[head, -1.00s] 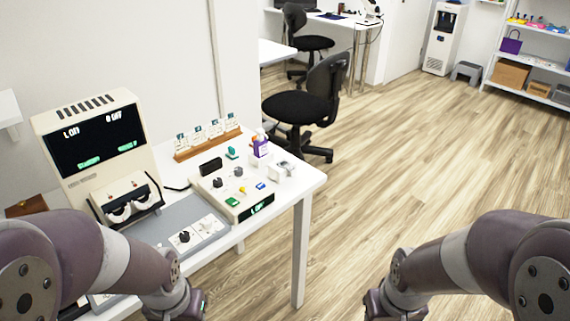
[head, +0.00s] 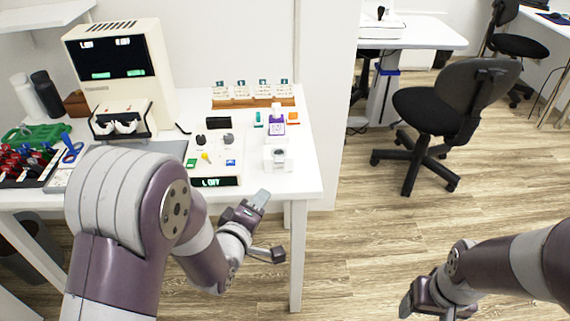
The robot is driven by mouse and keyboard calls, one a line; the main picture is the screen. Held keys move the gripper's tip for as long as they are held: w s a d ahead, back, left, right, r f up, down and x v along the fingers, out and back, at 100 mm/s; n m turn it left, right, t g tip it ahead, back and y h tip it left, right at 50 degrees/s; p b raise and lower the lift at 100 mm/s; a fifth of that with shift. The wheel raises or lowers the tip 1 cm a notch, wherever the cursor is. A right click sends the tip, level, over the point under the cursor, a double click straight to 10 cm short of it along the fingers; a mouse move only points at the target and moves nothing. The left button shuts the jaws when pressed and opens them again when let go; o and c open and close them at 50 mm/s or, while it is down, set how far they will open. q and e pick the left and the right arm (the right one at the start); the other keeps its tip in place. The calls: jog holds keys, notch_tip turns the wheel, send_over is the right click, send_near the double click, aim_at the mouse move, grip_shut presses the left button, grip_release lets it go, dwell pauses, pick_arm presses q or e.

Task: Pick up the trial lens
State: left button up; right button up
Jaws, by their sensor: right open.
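The trial lens cannot be told apart for sure. Small red and black round-topped pieces (head: 28,162) fill a case at the left edge of the table in the head view. A white block holder with a grey round part (head: 277,157) stands near the table's right front. My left gripper (head: 268,226) is open and empty, its fingers spread in front of the table's front right edge. My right gripper (head: 425,303) is low at the bottom right over the floor, away from the table, open.
On the white table (head: 302,178) stand a machine with a dark screen (head: 112,57), a light control panel (head: 214,150), a wooden card rack (head: 253,102) and a purple-labelled bottle (head: 277,124). A black chair (head: 450,95) stands right; floor between is free.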

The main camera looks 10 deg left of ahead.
pick_arm(q)
jog(key=n+t, duration=0.2)
jog(key=n+t+b, duration=0.1)
send_near(278, 163)
jog(key=w, duration=0.2)
jog(key=shift+h, duration=0.3)
jog(key=w, duration=0.5)
jog(key=shift+w+d+b, duration=0.2)
jog(key=shift+w+b, duration=0.05)
jog(key=shift+b, duration=0.15)
jog(key=shift+w, duration=0.4)
grip_shut()
pick_arm(e)
notch_tip(278, 163, down, 2)
jog(key=shift+f, duration=0.2)
